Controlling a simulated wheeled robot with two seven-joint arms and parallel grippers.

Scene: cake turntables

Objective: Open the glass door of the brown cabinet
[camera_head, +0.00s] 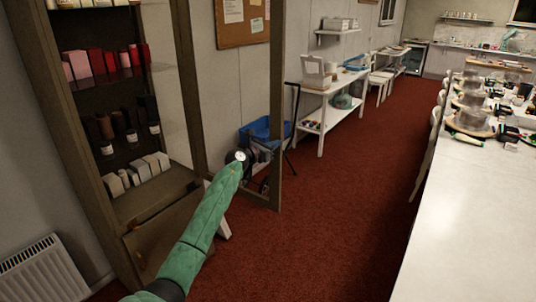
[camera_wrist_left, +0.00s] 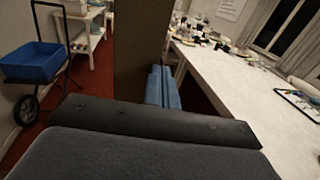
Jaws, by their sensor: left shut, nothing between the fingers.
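The brown cabinet (camera_head: 60,100) stands at the left of the head view, with its shelves open to the front. Its glass door (camera_head: 277,90) stands swung out wide to the right, its brown free-edge frame upright. My left arm reaches up to the door, with my left gripper (camera_head: 257,160) close to the lower part of that frame. In the left wrist view the blue fingers of the left gripper (camera_wrist_left: 163,88) are shut and empty. The brown door frame (camera_wrist_left: 142,45) is just beyond and left of them; I cannot tell whether they touch. My right gripper is not in view.
A blue cart (camera_head: 262,130) stands behind the door. A white shelf table (camera_head: 325,100) is along the wall. A long white worktable (camera_head: 465,230) fills the right side. The red carpet (camera_head: 340,210) between is clear. A radiator (camera_head: 45,272) is at lower left.

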